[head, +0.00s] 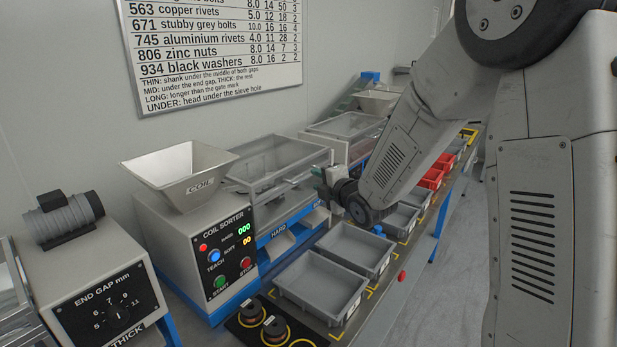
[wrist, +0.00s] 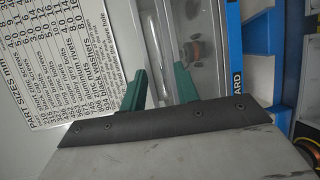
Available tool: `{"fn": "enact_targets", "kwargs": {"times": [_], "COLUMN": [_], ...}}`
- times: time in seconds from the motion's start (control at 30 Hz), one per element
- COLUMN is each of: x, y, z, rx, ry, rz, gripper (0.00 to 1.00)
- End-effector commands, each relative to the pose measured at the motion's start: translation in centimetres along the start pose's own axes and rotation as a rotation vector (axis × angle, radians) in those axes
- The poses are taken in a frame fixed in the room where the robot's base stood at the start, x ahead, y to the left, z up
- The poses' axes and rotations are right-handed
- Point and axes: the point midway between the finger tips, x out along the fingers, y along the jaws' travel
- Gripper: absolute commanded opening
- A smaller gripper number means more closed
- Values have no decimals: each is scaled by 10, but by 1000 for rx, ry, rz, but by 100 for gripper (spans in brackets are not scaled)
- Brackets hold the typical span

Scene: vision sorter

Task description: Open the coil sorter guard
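The coil sorter (head: 222,245) stands left of centre in the head view, with a hopper marked COIL (head: 185,175) and a button panel. Its clear guard (head: 275,165) covers the channel right of the hopper and looks closed. My gripper (head: 318,185) is at the guard's right front side, mostly hidden by my arm. In the wrist view my gripper's green fingers (wrist: 160,85) are apart, pointing at the clear guard (wrist: 205,20). A pale bar shows beyond and between them; I cannot tell whether they touch it. A dark and orange part (wrist: 203,50) shows through the guard.
Grey trays (head: 355,248) and red trays (head: 432,178) line the bench in front of the sorters. Black pegs on a board (head: 275,330) stand at the near edge. An END GAP machine (head: 90,290) is at left. A chart (head: 215,50) hangs behind.

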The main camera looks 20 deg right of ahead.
Motion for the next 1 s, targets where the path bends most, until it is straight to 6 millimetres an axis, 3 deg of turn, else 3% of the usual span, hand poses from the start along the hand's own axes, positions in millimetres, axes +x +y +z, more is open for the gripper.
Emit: {"fn": "enact_targets", "kwargs": {"times": [0.33,0.73,0.83,1.0], "x": [52,62,62,62], "y": [0,0,0,0], "z": [0,0,0,0], "rx": [2,3,3,3], "ry": [0,0,0,0], "rz": [-2,-2,-2,-2], "gripper": [31,31,3,0]}}
